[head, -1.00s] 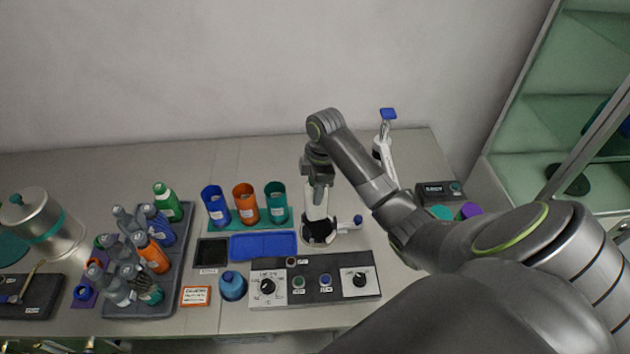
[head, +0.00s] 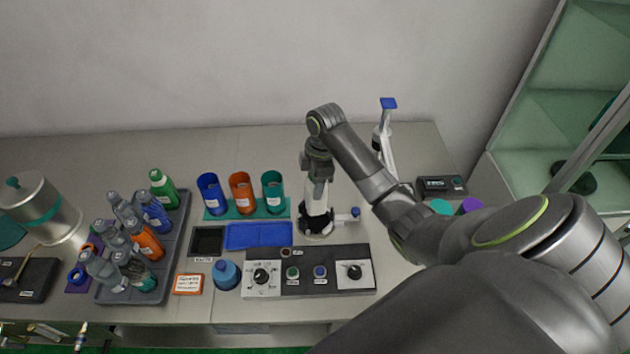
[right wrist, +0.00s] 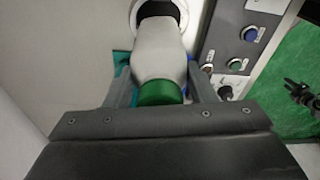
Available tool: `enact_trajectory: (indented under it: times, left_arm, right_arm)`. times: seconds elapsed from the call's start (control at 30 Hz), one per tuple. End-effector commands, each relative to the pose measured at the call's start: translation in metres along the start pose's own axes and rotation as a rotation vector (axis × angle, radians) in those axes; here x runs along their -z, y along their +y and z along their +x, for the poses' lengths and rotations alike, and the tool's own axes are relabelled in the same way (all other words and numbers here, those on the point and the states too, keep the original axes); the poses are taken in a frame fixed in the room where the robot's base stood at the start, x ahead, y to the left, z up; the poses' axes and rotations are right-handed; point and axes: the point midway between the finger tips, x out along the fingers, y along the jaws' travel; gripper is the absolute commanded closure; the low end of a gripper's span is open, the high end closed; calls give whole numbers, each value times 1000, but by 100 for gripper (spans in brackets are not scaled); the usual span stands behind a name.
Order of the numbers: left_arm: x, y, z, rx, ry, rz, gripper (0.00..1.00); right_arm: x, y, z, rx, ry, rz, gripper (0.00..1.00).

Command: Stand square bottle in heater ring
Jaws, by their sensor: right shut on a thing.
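My right gripper (head: 316,187) is shut on a pale grey bottle (right wrist: 160,48) with a green cap (right wrist: 159,92). In the right wrist view, the fingers are on both sides of the bottle near its cap. The bottle's far end overlaps the dark opening of the white heater ring (right wrist: 180,10). In the head view, the bottle (head: 315,209) stands about upright at the ring (head: 317,231), below the gripper. I cannot tell how deep its base sits.
A control panel (head: 310,283) with knobs and buttons lies in front of the ring. Blue, orange and teal cups (head: 272,190) stand to its left, behind a blue mat (head: 258,237). A grey tray (head: 181,229) of several bottles stands further left. A white blue-topped stand (head: 386,150) rises behind right.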

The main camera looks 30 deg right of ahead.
Motion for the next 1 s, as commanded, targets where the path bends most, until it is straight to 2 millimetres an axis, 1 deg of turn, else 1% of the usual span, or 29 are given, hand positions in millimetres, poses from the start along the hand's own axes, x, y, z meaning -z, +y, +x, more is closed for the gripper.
enact_trajectory:
  times: [0.5,1.0]
  left_arm:
    - [-1,1,-8,-2,-4,-1,64]
    - [-1,1,-9,-2,-4,-1,64]
  right_arm:
    - [2,0,-1,-1,1,-1,82]
    - [2,0,-1,-1,1,-1,82]
